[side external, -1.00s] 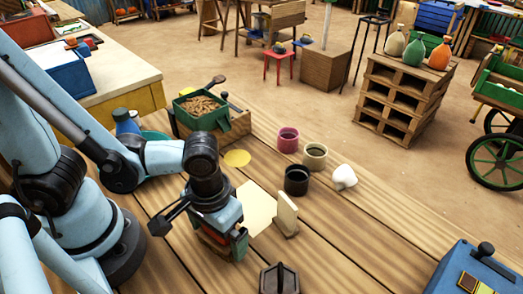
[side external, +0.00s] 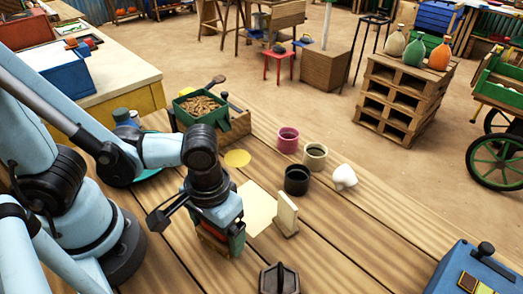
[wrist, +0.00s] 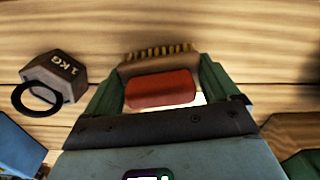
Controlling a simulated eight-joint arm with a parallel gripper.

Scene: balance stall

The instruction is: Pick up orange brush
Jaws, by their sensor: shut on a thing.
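The orange brush (wrist: 160,90) shows in the wrist view as a reddish-orange block with a row of tan bristles along its far edge. It lies between the two green fingers of my gripper (wrist: 160,76), which are shut on its sides. In the side view my gripper (side external: 221,240) points down over the wooden table, and only a small part of the brush (side external: 211,238) shows between the fingers. I cannot tell exactly how far the brush is above the boards.
A dark 1 KG weight (wrist: 55,72) stands near; it is also in the side view (side external: 279,279). A pale upright block (side external: 287,213), a black cup (side external: 296,180) and a white lump (side external: 343,177) are to the right. A green bin (side external: 201,109) stands behind.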

